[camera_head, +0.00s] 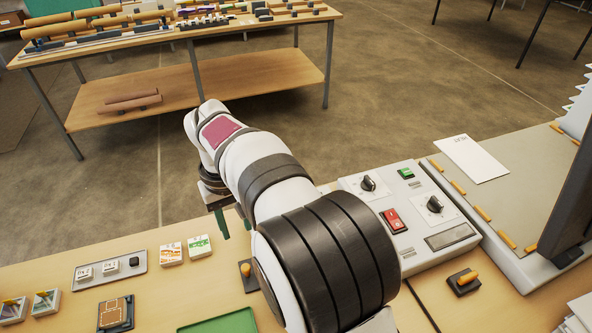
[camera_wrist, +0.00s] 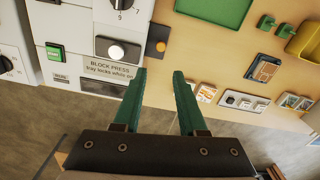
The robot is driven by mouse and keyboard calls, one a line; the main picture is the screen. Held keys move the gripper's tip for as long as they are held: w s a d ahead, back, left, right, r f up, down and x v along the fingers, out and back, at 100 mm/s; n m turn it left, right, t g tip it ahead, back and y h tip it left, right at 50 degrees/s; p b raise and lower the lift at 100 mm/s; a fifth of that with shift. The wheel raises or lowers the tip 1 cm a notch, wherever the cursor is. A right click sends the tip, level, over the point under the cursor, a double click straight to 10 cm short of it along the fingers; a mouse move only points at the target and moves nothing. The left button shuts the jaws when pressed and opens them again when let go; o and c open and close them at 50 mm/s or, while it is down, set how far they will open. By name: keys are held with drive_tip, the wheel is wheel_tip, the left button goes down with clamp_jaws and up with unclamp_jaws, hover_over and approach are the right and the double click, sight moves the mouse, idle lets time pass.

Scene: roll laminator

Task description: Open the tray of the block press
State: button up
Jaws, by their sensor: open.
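The block press (camera_wrist: 85,90) is a white unit at upper left in the wrist view, with a "BLOCK PRESS" label on its face. A dark plate with a round white knob (camera_wrist: 117,52) sits above the label. In the head view, my arm hides part of the white machine (camera_head: 412,252). My gripper (camera_wrist: 159,72) has two green fingers, spread apart with nothing between them. Its left fingertip is just right of the label and to the lower right of the knob, apart from it in the picture. The gripper also shows in the head view (camera_head: 233,220), at the table's far edge.
An orange knob on a dark base (camera_wrist: 160,47) stands close beyond the fingertips. A green mat (camera_head: 218,322), a plate with small white blocks (camera_head: 110,265) and stamps lie to the left in the head view. A rocker switch (camera_head: 393,220) and dials top the machine.

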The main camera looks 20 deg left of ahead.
sight(245, 267)
wheel_tip(245, 267, down, 16)
drive_tip(key=shift+a+r, duration=0.1)
clamp_jaws()
idle(0.3)
idle(1.3)
